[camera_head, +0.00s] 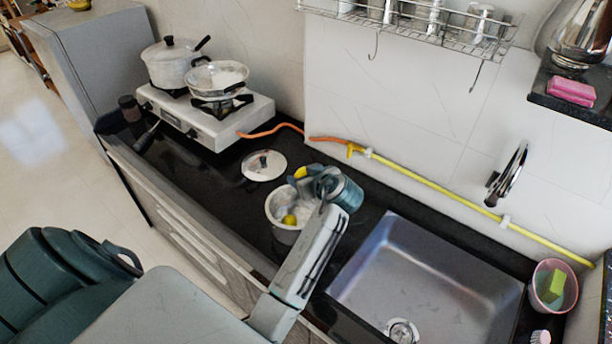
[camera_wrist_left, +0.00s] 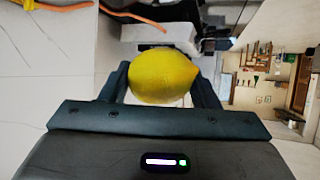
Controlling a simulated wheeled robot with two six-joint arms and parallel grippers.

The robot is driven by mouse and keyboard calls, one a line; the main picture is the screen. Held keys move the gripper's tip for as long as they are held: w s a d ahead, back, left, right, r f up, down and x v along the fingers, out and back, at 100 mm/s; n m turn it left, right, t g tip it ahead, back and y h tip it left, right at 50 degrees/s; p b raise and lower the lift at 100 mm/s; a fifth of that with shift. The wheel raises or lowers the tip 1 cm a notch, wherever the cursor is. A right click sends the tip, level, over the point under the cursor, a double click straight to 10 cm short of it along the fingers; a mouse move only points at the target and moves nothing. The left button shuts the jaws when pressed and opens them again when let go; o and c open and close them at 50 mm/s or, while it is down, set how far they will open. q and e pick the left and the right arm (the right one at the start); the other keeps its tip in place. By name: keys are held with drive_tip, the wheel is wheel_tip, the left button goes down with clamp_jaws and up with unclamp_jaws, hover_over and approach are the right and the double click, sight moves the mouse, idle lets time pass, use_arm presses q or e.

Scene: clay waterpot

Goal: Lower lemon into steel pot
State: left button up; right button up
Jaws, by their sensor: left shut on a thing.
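The steel pot (camera_head: 283,236) stands open on the black counter, left of the sink. A yellow lemon (camera_head: 289,219) shows inside it. My left gripper (camera_head: 301,180) is above the pot's far side and is shut on another lemon (camera_head: 300,172). In the left wrist view the held lemon (camera_wrist_left: 163,75) sits between the two fingers. My gripper and forearm hide part of the pot's right side. My right gripper is not in view.
A pot lid (camera_head: 264,166) lies on the counter behind the pot, to the left. A white stove (camera_head: 205,122) with cookware stands further left. The sink (camera_head: 425,275) is to the right. A yellow and orange hose (camera_head: 430,178) runs along the wall.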

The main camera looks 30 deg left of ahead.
use_arm(q)
drive_tip(key=shift+w+d+r, duration=0.1)
drive_tip(key=shift+f, duration=0.3)
wheel_tip(320, 180, down, 9)
drive_tip(key=b, duration=0.5)
drive_tip(key=shift+f+b, duration=0.15)
drive_tip(key=shift+b, duration=0.15)
drive_tip(key=shift+w+a, duration=0.45)
drive_tip(key=shift+a, duration=0.25)
